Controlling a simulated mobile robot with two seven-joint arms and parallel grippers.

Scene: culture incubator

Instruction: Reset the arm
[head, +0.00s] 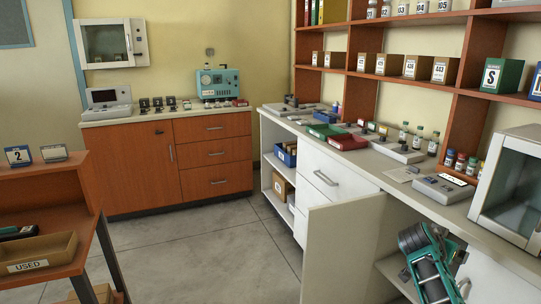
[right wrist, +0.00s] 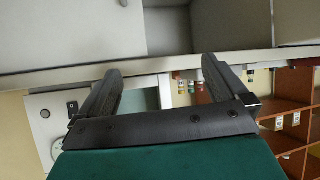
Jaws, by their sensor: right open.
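The wrist picture looks upside down, with the pale counter edge (right wrist: 230,62) crossing beyond the fingertips. My left gripper is in neither view.
An open white cabinet door (head: 342,245) stands out beside my right arm. The counter (head: 385,165) carries trays, bottles and a glass-fronted white box (head: 512,190). A wooden shelf cart (head: 45,220) is at left. The middle floor (head: 205,250) is clear.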

